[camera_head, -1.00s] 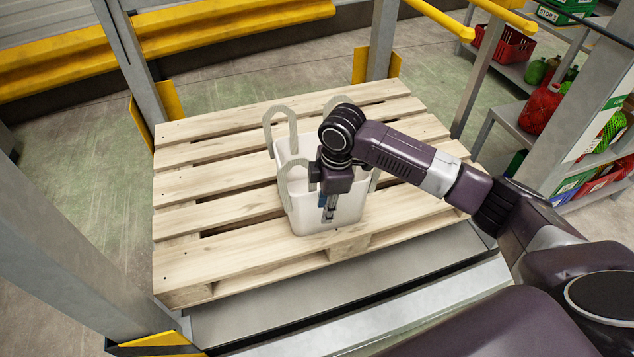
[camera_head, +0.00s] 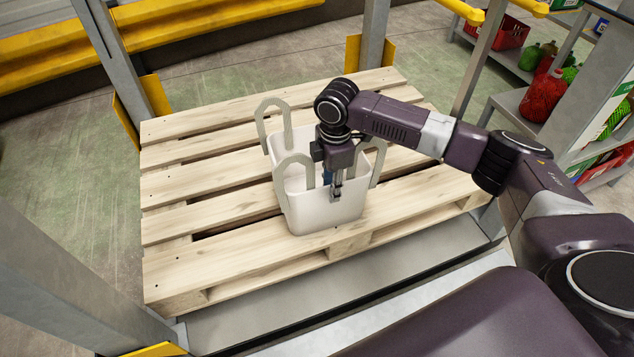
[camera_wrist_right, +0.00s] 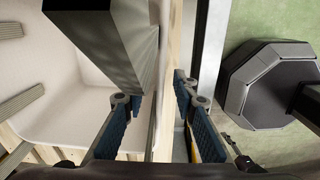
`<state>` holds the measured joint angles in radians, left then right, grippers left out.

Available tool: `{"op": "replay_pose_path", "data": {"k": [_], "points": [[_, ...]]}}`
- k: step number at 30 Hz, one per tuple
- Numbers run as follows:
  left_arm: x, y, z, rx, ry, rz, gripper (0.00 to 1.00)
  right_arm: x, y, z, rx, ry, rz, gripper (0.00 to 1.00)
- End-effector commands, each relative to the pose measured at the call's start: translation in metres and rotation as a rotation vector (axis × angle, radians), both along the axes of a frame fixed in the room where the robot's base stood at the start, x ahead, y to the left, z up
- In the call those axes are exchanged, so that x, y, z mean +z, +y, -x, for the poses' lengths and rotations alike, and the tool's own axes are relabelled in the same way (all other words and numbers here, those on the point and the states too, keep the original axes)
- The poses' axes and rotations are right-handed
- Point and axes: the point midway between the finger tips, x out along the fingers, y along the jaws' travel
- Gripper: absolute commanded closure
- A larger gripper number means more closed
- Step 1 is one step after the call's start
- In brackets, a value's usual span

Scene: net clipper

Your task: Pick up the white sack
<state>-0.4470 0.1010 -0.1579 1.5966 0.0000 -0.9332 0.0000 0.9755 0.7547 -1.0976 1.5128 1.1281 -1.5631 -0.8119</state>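The white sack (camera_head: 315,214) stands upright on the wooden pallet, open at the top, with several grey-beige loop handles rising from its rim. My right gripper (camera_head: 336,193) points down at the near rim of the sack, right of the front handle (camera_head: 294,163). In the right wrist view, my right gripper (camera_wrist_right: 158,112) is open. Its blue-padded fingers stand apart on either side of the sack's wall (camera_wrist_right: 162,75), one on the inner side and one outside. A gap shows around the wall. A grey strap, likely a handle, is close to the camera. My left gripper is not in view.
The slatted pallet (camera_head: 203,271) has bare boards all around the sack. Grey posts (camera_head: 105,45) with yellow guards stand at its corners. Shelves (camera_head: 512,103) with red and green goods are at the right. A yellow rail (camera_head: 215,15) runs along the back.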

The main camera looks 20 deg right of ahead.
Motion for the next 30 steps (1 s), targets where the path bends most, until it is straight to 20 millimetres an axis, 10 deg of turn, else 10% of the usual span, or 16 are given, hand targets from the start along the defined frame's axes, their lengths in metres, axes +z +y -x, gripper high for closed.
{"op": "replay_pose_path", "data": {"k": [8, 15, 30], "points": [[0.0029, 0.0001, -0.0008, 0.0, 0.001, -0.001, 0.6, -0.0037, 0.0004, -0.0002, 0.001, -0.001, -0.001, 0.74], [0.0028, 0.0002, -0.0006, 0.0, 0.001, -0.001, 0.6, -0.0035, 0.0005, -0.0001, 0.001, -0.001, -0.001, 0.99], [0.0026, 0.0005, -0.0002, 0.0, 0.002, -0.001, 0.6, -0.0023, 0.0006, -0.0011, 0.001, -0.004, -0.002, 1.0]]}}
